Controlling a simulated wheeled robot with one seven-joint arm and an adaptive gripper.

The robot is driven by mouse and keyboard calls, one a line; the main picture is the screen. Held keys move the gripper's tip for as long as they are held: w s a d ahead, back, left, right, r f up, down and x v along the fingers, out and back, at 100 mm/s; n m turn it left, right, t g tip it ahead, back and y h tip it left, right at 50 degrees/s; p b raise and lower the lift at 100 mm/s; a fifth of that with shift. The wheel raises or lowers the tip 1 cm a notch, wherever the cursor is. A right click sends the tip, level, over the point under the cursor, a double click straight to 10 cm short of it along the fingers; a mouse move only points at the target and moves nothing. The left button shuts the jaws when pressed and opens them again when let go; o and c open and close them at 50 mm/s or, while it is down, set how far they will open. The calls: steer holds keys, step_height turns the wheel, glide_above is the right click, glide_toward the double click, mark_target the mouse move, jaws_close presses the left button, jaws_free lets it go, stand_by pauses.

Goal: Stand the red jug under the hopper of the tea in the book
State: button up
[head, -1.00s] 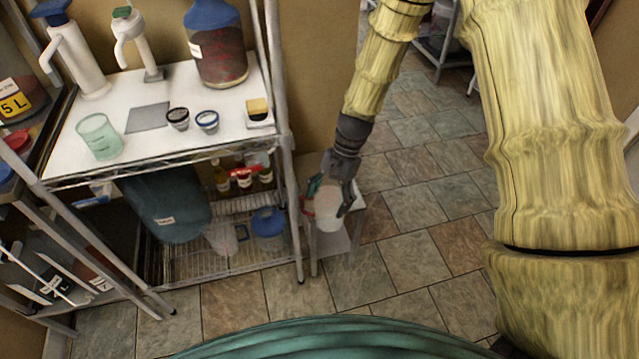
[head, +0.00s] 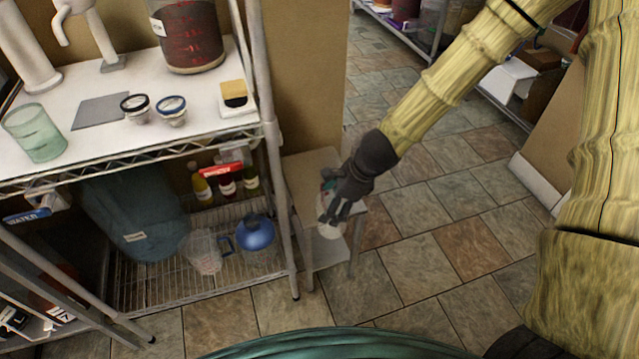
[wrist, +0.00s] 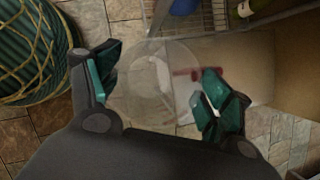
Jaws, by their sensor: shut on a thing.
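The red jug (head: 330,231) is a clear jug with a red handle. In the head view it is small and mostly hidden behind my fingers. In the wrist view the jug (wrist: 152,85) lies between my fingertips, its round rim facing the camera and its red handle on the right. My gripper (head: 333,213) is shut on it, over or beside a small side table; I cannot tell whether the jug touches anything. My gripper (wrist: 158,88) has a green fingertip on each side of the jug in the wrist view. I cannot make out any tea hopper.
The small side table (head: 307,168) stands right of a wire rack with a white top (head: 85,150). A blue-handled clear jug (head: 204,254) and a blue-capped container (head: 256,233) sit on its lower shelf. Tiled floor (head: 430,215) to the right is open.

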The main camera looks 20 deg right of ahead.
steer(key=w+d+f, duration=0.1)
steer(key=w+f, duration=0.1)
steer(key=w, duration=0.6)
steer(key=w+d+f+p, duration=0.1)
steer(key=w+d+f, duration=0.1)
steer(key=w, duration=0.5)
steer(key=shift+w+d+f, duration=0.25)
steer(key=shift+w+f, duration=0.1)
steer(key=shift+f, duration=0.15)
steer(key=o, duration=0.8)
steer(key=shift+f, duration=0.15)
steer(key=o, duration=0.4)
